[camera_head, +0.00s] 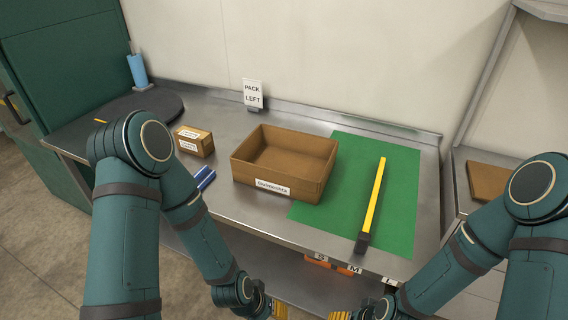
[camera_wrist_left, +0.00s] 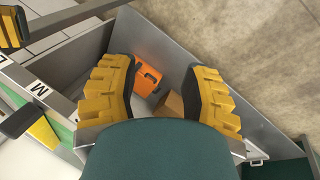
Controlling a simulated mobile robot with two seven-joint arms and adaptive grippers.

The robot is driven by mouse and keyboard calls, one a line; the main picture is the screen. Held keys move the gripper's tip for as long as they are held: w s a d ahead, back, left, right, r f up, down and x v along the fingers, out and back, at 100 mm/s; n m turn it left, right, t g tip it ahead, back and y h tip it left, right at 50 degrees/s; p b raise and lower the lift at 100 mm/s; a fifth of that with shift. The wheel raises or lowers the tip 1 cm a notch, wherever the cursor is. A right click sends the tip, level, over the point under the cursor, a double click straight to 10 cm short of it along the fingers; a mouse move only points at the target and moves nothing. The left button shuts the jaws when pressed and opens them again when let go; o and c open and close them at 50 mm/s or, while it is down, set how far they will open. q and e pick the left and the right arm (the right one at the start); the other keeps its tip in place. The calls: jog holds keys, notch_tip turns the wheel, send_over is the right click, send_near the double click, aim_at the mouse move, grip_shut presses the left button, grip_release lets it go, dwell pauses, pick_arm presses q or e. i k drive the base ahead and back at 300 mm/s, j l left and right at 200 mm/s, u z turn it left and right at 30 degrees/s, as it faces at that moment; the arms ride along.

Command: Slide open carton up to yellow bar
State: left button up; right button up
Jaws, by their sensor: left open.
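The open carton (camera_head: 307,185) is a shallow brown box, empty inside, with a white label on its front. It sits upright on the steel counter, its right side over the left edge of the green mat. The yellow bar (camera_head: 375,197) lies on the mat to the right of the carton, with a black block at its near end. A strip of bare mat separates them. My left gripper (camera_wrist_left: 160,68) is open and empty, below the counter's front edge. My right gripper (camera_head: 340,315) is mostly cut off at the bottom of the head view; its jaws cannot be read.
The green mat (camera_head: 403,200) is bare beyond the bar. A small box (camera_head: 194,141) and blue tubes (camera_head: 203,178) lie left of the carton. A "PACK LEFT" sign (camera_head: 253,94) stands behind. An orange case (camera_wrist_left: 148,74) sits on the lower shelf.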

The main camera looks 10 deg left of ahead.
aim_at(296, 164)
jog(key=j+z, duration=0.15)
jog(key=z, duration=1)
jog(key=k+j+z, duration=0.1)
jog(key=j+z, duration=0.4)
jog(key=k+j+z, duration=0.15)
jog(key=j+z, duration=0.15)
jog(key=z, duration=0.15)
jog(key=k+j+z, duration=0.4)
jog(key=k+j, duration=0.2)
jog(key=j, duration=0.15)
